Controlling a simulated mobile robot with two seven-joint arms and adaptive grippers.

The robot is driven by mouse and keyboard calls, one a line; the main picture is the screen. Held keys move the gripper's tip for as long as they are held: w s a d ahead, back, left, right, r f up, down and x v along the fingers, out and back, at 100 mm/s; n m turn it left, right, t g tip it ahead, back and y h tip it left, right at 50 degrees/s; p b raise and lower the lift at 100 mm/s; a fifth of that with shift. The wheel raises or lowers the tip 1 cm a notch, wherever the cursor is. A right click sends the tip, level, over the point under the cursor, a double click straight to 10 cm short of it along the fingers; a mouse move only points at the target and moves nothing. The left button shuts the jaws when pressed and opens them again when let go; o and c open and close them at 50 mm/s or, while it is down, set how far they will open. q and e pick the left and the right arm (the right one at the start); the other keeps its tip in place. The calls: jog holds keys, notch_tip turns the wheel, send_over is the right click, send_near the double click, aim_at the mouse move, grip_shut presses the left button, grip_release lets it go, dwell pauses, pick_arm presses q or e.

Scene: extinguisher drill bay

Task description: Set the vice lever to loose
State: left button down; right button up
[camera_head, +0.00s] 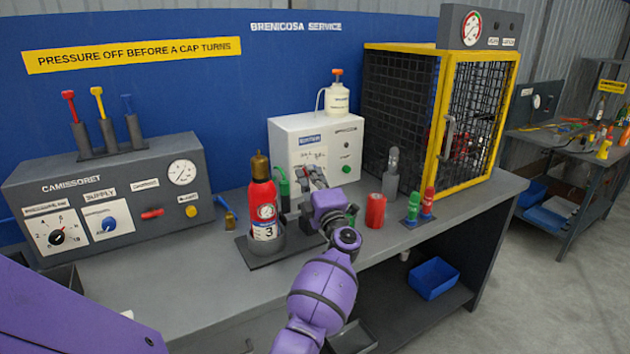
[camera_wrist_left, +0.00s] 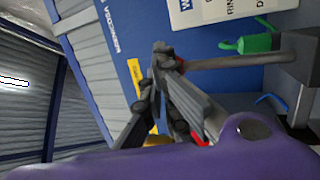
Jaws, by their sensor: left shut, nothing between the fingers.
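A red extinguisher (camera_head: 264,208) marked 3 stands upright in a grey vice (camera_head: 262,246) on the bench. My arm hides part of the vice area.
A grey panel (camera_head: 110,205) with dials stands left. A white box (camera_head: 318,140) stands behind my gripper, and a yellow-framed cage (camera_head: 440,120) at right.

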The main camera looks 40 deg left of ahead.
pick_arm(q)
jog(key=shift+w+a+r, duration=0.1)
jog(key=shift+w+a, duration=0.15)
jog(key=shift+a, duration=0.35)
jog(key=shift+w+a+f, duration=0.1)
jog(key=shift+w+a, duration=0.1)
jog(key=shift+a, duration=0.4)
jog(key=shift+w+a+r, duration=0.1)
jog(key=shift+w+a, duration=0.15)
jog(key=shift+a, duration=0.35)
jog(key=shift+w+a, duration=0.1)
jog(key=shift+a, duration=0.15)
jog(key=shift+w+a+b, duration=0.15)
jog(key=shift+a+b, duration=0.15)
